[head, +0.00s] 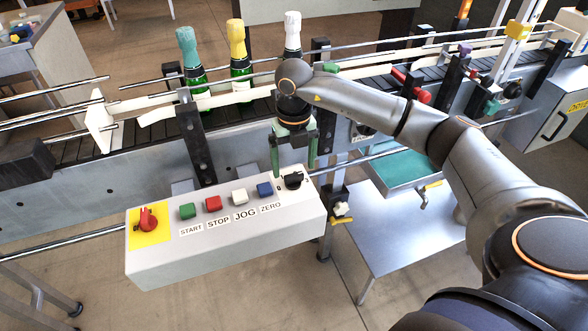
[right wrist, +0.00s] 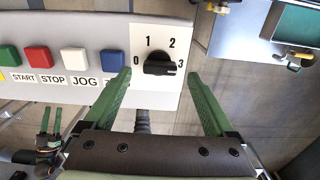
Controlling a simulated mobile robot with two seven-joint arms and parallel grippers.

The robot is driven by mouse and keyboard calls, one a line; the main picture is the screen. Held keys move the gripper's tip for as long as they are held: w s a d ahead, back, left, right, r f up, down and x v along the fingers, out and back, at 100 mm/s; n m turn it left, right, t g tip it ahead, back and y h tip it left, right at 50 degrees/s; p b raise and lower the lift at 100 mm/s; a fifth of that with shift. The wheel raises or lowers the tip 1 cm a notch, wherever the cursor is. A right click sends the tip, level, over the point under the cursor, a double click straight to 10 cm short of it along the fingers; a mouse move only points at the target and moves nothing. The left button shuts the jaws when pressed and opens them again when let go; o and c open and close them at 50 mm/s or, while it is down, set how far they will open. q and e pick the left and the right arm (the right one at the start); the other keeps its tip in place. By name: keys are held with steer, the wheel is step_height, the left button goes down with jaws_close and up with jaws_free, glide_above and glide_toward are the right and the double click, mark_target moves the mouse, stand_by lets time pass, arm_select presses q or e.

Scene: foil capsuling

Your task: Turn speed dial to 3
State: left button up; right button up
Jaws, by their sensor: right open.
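The speed dial is a black knob on the sloped control box, in the head view (head: 293,180) and the right wrist view (right wrist: 160,65). My right gripper (head: 295,165) has green fingers, open and empty. In the right wrist view its fingers (right wrist: 160,85) point toward the dial, one on each side and apart from it. My left gripper (right wrist: 50,122) shows small at lower left there, its fingers apart.
A teal tray (head: 402,165) and a low metal table (head: 400,235) stand right.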

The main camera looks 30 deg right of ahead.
mark_target(294, 175)
step_height(294, 175, up, 10)
stand_by(0.3)
steer(key=shift+s+f, duration=0.1)
stand_by(0.4)
